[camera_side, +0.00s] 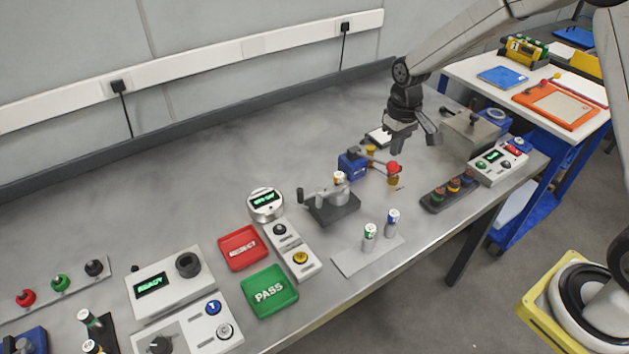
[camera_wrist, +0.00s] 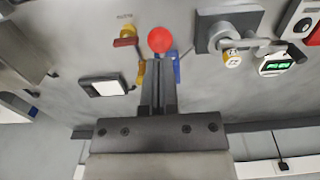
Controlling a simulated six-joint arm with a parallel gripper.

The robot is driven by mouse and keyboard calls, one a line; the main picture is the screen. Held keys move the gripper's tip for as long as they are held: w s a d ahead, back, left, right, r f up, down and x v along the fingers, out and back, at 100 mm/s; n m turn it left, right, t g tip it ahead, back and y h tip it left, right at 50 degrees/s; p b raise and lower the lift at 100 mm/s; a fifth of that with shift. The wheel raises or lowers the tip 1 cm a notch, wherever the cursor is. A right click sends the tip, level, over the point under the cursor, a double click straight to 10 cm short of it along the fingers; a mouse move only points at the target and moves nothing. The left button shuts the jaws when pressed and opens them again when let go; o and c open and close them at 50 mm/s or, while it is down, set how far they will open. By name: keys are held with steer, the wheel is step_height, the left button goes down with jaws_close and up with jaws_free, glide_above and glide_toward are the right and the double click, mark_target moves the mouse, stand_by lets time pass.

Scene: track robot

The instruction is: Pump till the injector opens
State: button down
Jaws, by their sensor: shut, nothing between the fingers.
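The hand pump appears to be the blue block (camera_side: 351,165) with a lever ending in a red ball knob (camera_side: 393,167). The knob also shows in the wrist view (camera_wrist: 160,39), with the blue block (camera_wrist: 177,70) partly hidden behind my fingers. My gripper (camera_side: 399,147) hangs above and behind the knob, apart from it. In the wrist view its fingers (camera_wrist: 159,66) are together and empty, pointing toward the knob. A yellow fitting (camera_wrist: 141,73) sits beside the fingers. Which part is the injector I cannot tell for sure.
A grey clamp fixture (camera_side: 333,205) stands left of the pump. A white-faced panel (camera_wrist: 103,88) lies near the fingers. A dark tray (camera_side: 449,192) with coloured pieces and a control box (camera_side: 497,165) are at the right. A grey box (camera_side: 470,134) stands behind.

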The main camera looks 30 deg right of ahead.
steer(key=shift+f, duration=0.3)
steer(key=shift+f, duration=0.7)
